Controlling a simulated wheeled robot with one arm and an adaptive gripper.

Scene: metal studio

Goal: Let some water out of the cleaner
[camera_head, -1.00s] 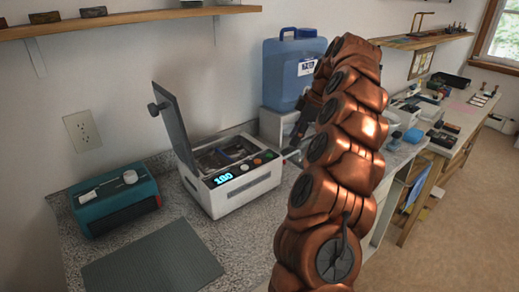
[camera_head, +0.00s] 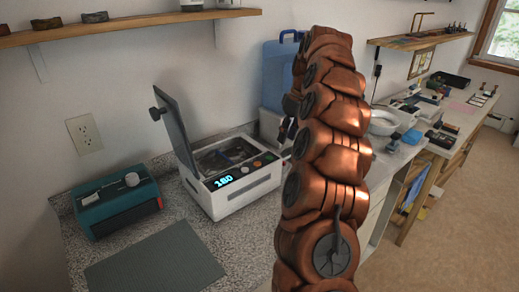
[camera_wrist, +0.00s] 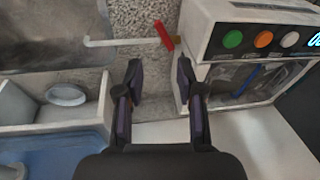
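The cleaner (camera_head: 240,196) is a white box on the counter with its dark lid (camera_head: 175,130) standing open and a lit display on its front panel. In the wrist view the cleaner (camera_wrist: 202,42) is at the upper right, showing its colored buttons and open basin. A red valve lever (camera_wrist: 164,37) on a thin pale pipe (camera_wrist: 115,42) is beside the cleaner's side wall. My gripper (camera_wrist: 160,75) is open and empty, its fingertips pointing at the lever and a little short of it in the picture. In the head view my arm hides most of the gripper.
A blue water jug (camera_head: 280,75) stands behind my arm; its blue top (camera_wrist: 60,152) is close at lower left in the wrist view. A teal device (camera_head: 117,203) and a grey mat (camera_head: 155,262) lie left of the cleaner. Wall shelf (camera_head: 130,20) above.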

